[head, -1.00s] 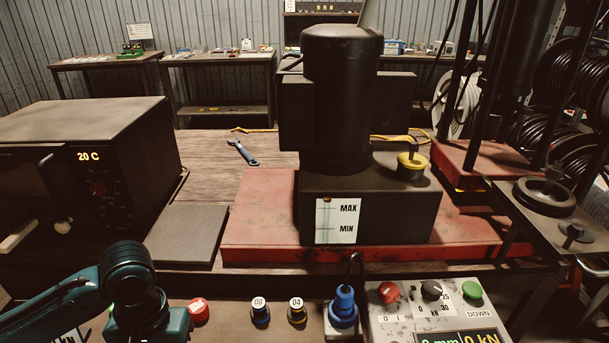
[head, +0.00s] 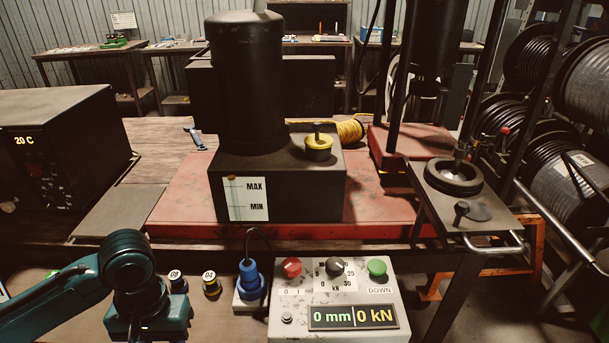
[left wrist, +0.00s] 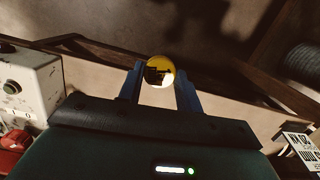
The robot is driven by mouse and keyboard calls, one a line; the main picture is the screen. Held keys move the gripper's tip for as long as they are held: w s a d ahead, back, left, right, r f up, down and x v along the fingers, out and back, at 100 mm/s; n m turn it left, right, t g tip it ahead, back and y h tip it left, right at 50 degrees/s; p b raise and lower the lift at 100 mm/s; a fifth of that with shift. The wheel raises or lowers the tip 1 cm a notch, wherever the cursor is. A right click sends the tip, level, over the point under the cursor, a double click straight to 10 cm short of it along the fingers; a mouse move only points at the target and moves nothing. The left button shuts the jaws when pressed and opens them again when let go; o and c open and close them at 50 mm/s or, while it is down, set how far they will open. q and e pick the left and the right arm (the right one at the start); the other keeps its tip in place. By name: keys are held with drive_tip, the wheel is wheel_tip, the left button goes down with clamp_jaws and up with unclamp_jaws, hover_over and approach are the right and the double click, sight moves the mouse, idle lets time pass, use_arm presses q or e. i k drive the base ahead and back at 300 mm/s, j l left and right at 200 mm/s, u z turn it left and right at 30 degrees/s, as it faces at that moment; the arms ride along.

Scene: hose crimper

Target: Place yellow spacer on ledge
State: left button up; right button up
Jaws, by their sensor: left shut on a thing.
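A round, shiny yellow spacer (left wrist: 160,70) sits between the two blue fingers of my left gripper (left wrist: 160,84) in the left wrist view. The gripper is shut on it. In the head view my left gripper's teal body is at the bottom left; its fingers and the spacer are out of sight. A brown front ledge (head: 225,318) runs below the bench. Two dark numbered pieces stand on it, one with a blue base (head: 176,283) and one with a yellowish base (head: 211,284), right of my left wrist. My right gripper is not in view.
A blue plug (head: 250,280) and a control box (head: 338,300) reading 0 mm and 0 kN stand right of the numbered pieces. Behind are a red base (head: 180,208) with a dark motor and a yellow-capped tank. A dark oven (head: 60,150) stands at left.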

sight(475, 209)
drive_tip(key=k+l, duration=0.1)
drive_tip(key=l, duration=0.45)
drive_tip(key=k+l, duration=0.1)
drive_tip(key=l, duration=0.4)
drive_tip(key=k+l, duration=0.1)
drive_tip(key=l, duration=0.45)
drive_tip(key=k+l, duration=0.1)
drive_tip(key=l, duration=0.95)
drive_tip(key=k, duration=0.05)
